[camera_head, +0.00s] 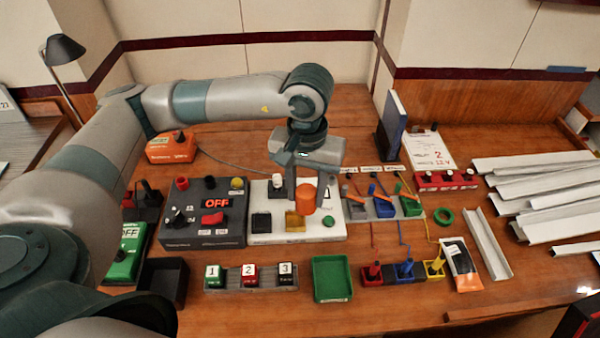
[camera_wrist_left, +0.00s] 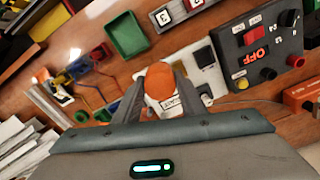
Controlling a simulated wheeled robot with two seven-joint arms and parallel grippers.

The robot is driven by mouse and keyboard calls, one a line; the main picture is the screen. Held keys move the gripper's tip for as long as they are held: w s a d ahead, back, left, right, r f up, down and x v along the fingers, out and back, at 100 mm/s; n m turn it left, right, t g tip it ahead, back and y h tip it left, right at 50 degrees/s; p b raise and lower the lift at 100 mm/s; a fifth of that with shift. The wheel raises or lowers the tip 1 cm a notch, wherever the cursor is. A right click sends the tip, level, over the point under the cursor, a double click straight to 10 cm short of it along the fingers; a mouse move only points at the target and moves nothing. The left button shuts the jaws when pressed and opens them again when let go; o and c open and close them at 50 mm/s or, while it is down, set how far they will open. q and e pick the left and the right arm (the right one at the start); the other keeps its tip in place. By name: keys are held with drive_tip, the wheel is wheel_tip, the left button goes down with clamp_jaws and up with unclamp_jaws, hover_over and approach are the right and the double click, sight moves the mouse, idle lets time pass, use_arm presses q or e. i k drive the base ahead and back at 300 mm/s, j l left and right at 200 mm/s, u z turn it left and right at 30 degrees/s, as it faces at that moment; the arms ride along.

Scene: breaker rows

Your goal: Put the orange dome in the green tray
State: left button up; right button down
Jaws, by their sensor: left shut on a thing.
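The orange dome (camera_head: 306,199) is held between the fingers of my left gripper (camera_head: 307,194), above the white panel (camera_head: 262,237). In the left wrist view the orange dome (camera_wrist_left: 158,83) sits between the two grey fingertips (camera_wrist_left: 158,88). The green tray (camera_head: 332,278) stands on the table at the front centre, nearer to me than the dome, and looks empty. It also shows in the left wrist view (camera_wrist_left: 126,36) at the upper left. My right gripper is in neither view.
A dark panel marked OFF (camera_head: 204,212) stands left of the white panel. A numbered block row (camera_head: 251,277) is left of the green tray, and red, blue and yellow holders (camera_head: 404,271) are right of it. White channels (camera_head: 545,190) lie far right.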

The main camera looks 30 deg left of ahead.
sight(331, 280)
drive_tip(key=z, duration=1.3)
drive_tip(key=k+j, duration=0.2)
drive_tip(key=k, duration=0.35)
drive_tip(key=k+j, duration=0.2)
drive_tip(key=k, duration=0.3)
